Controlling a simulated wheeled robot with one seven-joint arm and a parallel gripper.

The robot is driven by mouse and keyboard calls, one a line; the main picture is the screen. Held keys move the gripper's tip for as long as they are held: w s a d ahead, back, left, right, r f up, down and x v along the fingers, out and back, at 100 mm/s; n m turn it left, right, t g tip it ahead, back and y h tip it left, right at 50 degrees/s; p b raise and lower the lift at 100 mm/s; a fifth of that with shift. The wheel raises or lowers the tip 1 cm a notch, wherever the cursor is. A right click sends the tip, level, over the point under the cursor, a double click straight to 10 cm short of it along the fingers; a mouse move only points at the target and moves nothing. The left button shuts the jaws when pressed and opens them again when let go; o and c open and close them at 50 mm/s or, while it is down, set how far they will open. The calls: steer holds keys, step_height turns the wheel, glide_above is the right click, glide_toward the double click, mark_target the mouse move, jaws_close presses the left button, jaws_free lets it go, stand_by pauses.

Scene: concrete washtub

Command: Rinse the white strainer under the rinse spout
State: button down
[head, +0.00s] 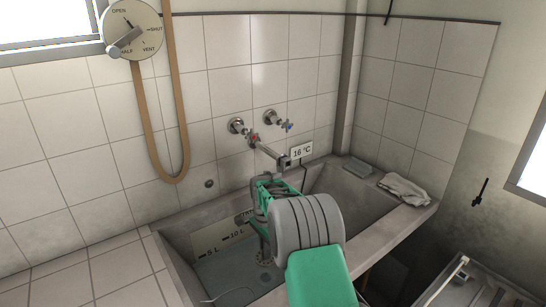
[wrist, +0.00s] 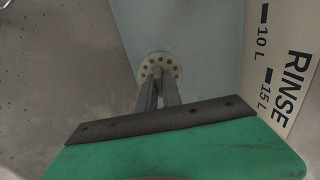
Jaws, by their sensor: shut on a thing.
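The white strainer is a small round disc with dark holes, seen in the wrist view (wrist: 161,64) and in the head view (head: 265,263). My gripper (wrist: 158,76) is shut on its middle, fingers pointing down at it. In the head view my gripper (head: 264,255) is low inside the left basin. The strainer shows against the pale water (head: 232,282); I cannot tell whether it touches it. The rinse spout (head: 270,152) sticks out from the wall above and behind my gripper. No stream shows from it.
A red-marked tap (head: 238,126) and a blue-marked tap (head: 276,120) flank the spout. A 16 °C display (head: 302,150) is beside it. The concrete washtub (head: 405,222) has walls around my gripper. A cloth (head: 404,189) lies on its right rim. A RINSE scale (wrist: 283,75) marks one wall.

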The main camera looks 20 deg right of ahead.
stand_by(0.4)
steer(key=b, duration=0.1)
steer(key=d+f+b, duration=0.1)
steer(key=shift+w+d+t+b, duration=0.15)
steer(key=shift+d+t+b, duration=0.15)
steer(key=shift+t, duration=0.1)
steer(key=shift+w+d+r+m+b, duration=0.15)
steer(key=shift+w+d+r+b, duration=0.05)
steer(key=shift+d+r+b, duration=0.3)
steer(key=shift+w+d+r+m+b, duration=0.15)
steer(key=shift+w+d+r+b, duration=0.1)
steer(key=shift+r+b, duration=0.25)
steer(key=s+d+r+t+h+b, duration=0.1)
steer(key=s+d+r+t+b, duration=0.2)
steer(key=s+r+b, duration=0.65)
steer(key=w+d+f+t+p, duration=0.1)
steer(key=w+d+p, duration=0.1)
steer(key=w, duration=0.5)
steer(key=w+d+f+p, duration=0.2)
steer(key=w+p, duration=0.2)
steer(key=w, duration=0.3)
steer(key=shift+t+h, duration=0.4)
